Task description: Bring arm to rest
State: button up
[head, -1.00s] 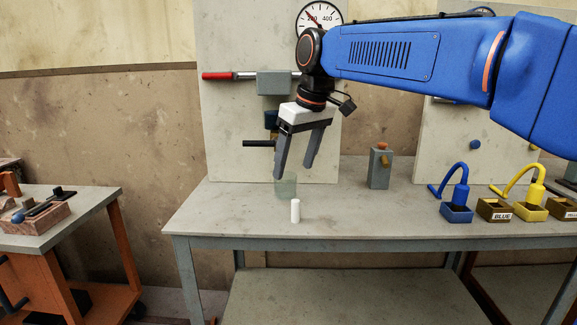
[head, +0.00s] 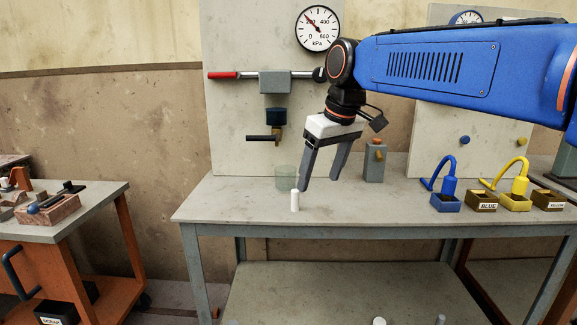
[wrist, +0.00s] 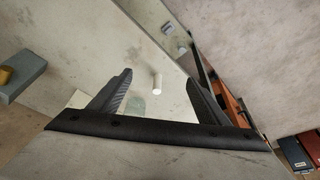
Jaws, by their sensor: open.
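My gripper (head: 318,184) hangs from the blue arm over the grey workbench (head: 240,212), fingers pointing down, open and empty. A small white cylinder (head: 295,201) stands upright on the bench just left of the fingertips in the head view. In the wrist view the white cylinder (wrist: 157,84) shows between the two fingers (wrist: 165,92), apart from both. A greenish see-through cup (head: 286,177) stands behind the cylinder.
A panel (head: 232,120) with a gauge (head: 319,28), a red-handled lever (head: 224,75) and a valve stands behind the bench. A grey box (head: 375,164) is near the gripper. An orange cart (head: 100,222) stands left.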

jog(key=s+d+f+m+t+h, duration=0.1)
jog(key=s+d+f+m, duration=0.6)
jog(key=s+d+f, duration=1.4)
jog(key=s+f+h, duration=0.1)
jog(key=s+f, duration=0.1)
jog(key=s, duration=0.1)
jog(key=shift+s+d+t, duration=0.25)
jog(key=shift+s+t, duration=0.05)
jog(key=shift+t, duration=0.1)
